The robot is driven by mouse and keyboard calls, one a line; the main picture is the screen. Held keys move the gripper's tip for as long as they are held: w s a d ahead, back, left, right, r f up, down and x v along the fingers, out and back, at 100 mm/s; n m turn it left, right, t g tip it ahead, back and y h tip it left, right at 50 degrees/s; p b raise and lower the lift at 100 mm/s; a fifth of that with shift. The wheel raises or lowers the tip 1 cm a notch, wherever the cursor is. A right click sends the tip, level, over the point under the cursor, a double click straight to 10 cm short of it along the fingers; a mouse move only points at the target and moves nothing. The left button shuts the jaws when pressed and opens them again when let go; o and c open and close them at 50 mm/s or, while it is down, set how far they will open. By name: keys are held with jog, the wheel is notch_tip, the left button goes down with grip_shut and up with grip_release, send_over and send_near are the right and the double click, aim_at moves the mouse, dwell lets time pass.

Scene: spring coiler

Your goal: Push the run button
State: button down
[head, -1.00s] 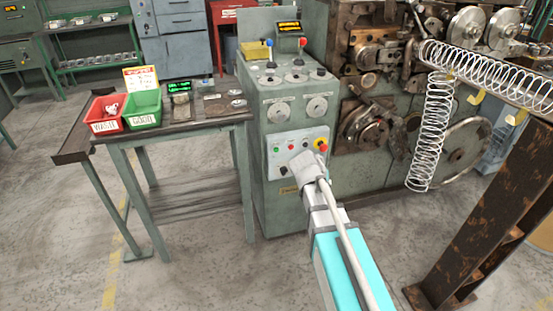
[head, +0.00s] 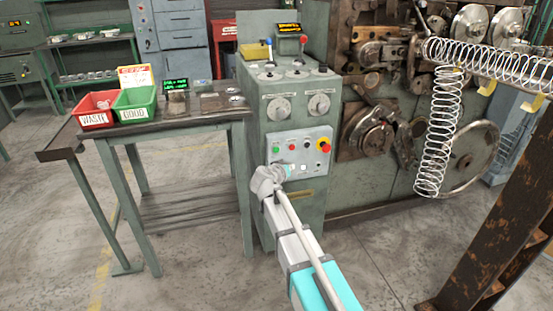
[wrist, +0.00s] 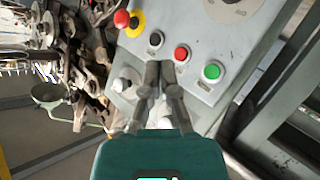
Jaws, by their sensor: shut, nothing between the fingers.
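The control panel (head: 311,163) on the green cabinet carries a row of small buttons. The green button (head: 276,149) is at its left end. It also shows in the wrist view (wrist: 212,71), to the right of the red button (wrist: 181,53). The black button (wrist: 156,39) is further left in that view. My gripper (head: 284,169) is just below the green button's end of the row in the head view. In the wrist view, my gripper's two fingers (wrist: 160,66) are together and empty, their tips appearing below the black and red buttons. Contact with the panel cannot be told.
A red emergency knob on a yellow ring (head: 324,146) sits at the panel's right end. Dials (head: 279,109) are above. A table (head: 180,126) with a red bin (head: 94,119) and a green bin (head: 138,113) stands left. Coiling machinery and springs (head: 436,130) are at right.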

jog(key=shift+w+a+f+t+b, duration=0.1)
jog(key=shift+w+a+t+b, duration=0.1)
jog(key=shift+a, duration=0.25)
jog(key=shift+w+a+f+t+b, duration=0.1)
jog(key=shift+w+a+t, duration=0.1)
jog(key=shift+a, duration=0.2)
jog(key=shift+w, duration=0.15)
send_near(281, 150)
jog(key=shift+w+d+f, duration=0.3)
jog(key=shift+w+d, duration=0.2)
jog(key=shift+w, duration=0.1)
jog(key=shift+w+d+f, duration=0.25)
jog(key=shift+w+d, duration=0.3)
jog(key=shift+w, duration=0.05)
jog(key=shift+w+d+f, duration=0.3)
jog(key=shift+w+d, duration=0.2)
jog(key=shift+w, duration=0.1)
jog(key=shift+w+a, duration=0.25)
jog(key=shift+w, duration=0.55)
dwell(1.1)
jog(key=shift+s, duration=0.15)
dwell(0.3)
jog(key=shift+s+d, duration=0.25)
jog(key=shift+s, duration=0.4)
jog(key=shift+s+d, duration=0.25)
jog(key=shift+s, duration=0.55)
jog(key=shift+s+d, duration=0.3)
jog(key=shift+s, duration=0.5)
jog(key=shift+s+d, duration=0.25)
jog(key=shift+s, duration=0.55)
